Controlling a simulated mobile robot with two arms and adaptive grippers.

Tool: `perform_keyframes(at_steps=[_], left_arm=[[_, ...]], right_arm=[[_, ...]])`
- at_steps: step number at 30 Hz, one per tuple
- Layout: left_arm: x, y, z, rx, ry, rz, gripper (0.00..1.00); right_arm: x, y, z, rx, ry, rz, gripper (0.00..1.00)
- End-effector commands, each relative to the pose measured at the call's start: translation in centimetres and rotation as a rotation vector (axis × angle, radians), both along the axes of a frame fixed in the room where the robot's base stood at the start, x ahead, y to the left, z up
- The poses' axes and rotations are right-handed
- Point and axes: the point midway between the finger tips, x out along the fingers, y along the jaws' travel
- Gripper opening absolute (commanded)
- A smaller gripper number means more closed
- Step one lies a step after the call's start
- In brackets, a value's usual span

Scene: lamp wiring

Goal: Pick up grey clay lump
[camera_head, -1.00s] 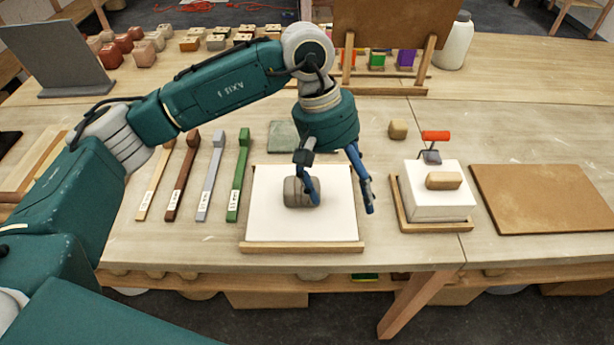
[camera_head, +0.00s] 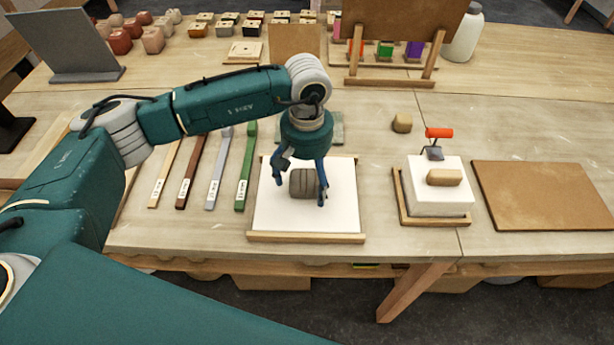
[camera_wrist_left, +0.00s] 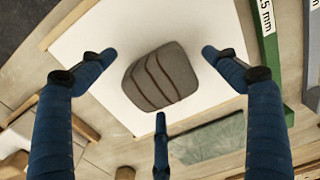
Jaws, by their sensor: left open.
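The grey clay lump (camera_head: 303,184) sits on a white sheet on a wooden-edged board (camera_head: 262,212) near the table's front. It is a rounded block with dark grooves, and it also shows in the left wrist view (camera_wrist_left: 160,78). My left gripper (camera_head: 301,198) is open with its blue fingers spread over the lump, one on each side in the head view. In the left wrist view the left gripper's (camera_wrist_left: 160,80) fingers surround the lump with gaps between, so nothing is held. My right gripper is not in view.
Several coloured strips, among them a green one (camera_head: 246,170), lie left of the board. To the right are a white block (camera_head: 440,200) bearing a tan piece, a red-handled roller (camera_head: 438,134) and a brown board (camera_head: 540,195). A small tan lump (camera_head: 402,122) lies behind.

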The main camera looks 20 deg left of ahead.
Motion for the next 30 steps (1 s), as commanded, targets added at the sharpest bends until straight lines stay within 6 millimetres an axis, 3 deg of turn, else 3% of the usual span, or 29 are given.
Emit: perform_keyframes(at_steps=[4, 11, 23, 30], left_arm=[[0.01, -0.02, -1.08, 0.000, 0.000, 0.001, 0.88], [0.03, -0.04, -1.26, -0.001, -0.001, 0.000, 0.86], [0.08, -0.13, -1.12, -0.003, -0.003, -0.001, 0.07], [0.08, -0.14, -1.06, -0.003, -0.003, -0.001, 0.04]], right_arm=[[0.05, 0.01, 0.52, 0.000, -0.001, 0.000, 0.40], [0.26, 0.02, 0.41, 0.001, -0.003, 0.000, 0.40], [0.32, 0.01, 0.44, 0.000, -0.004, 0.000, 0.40], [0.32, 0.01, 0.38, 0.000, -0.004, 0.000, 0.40]])
